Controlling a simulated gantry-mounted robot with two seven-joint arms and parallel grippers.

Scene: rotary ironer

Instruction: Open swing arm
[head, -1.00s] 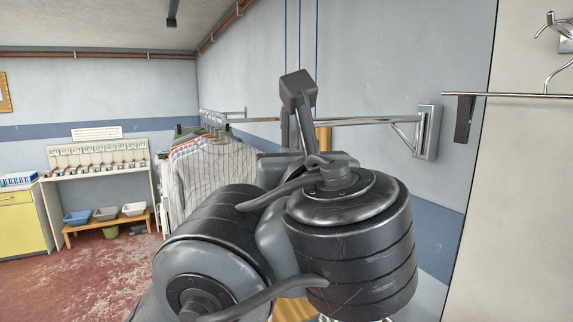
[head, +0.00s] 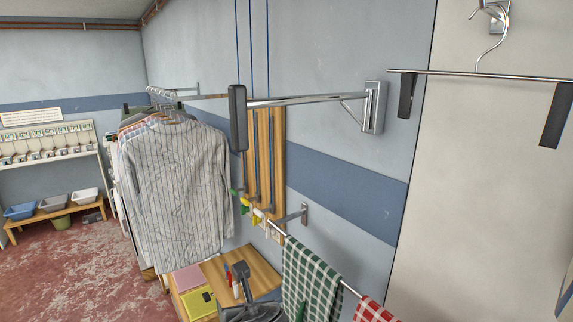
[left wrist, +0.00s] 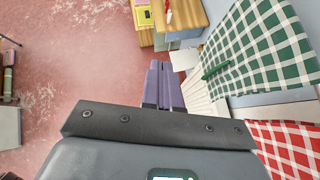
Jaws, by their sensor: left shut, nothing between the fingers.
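The swing arm (head: 310,99) is a chrome bar with a diagonal brace, fixed to a wall bracket (head: 375,108) in the head view. It reaches left and ends in an upright dark grip (head: 238,118). How far it stands off the wall is hard to tell. In the left wrist view my left gripper (left wrist: 162,72) has its purple-grey fingers together with nothing between them, above the floor and beside a checked cloth. My right gripper is in neither view.
Striped shirts (head: 180,185) hang on a rail behind the bar. Below are a green checked towel (head: 308,280) on a wall rail and a wooden bench (head: 240,268). A clip hanger (head: 480,73) hangs at right. The red floor (head: 85,270) is open at left.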

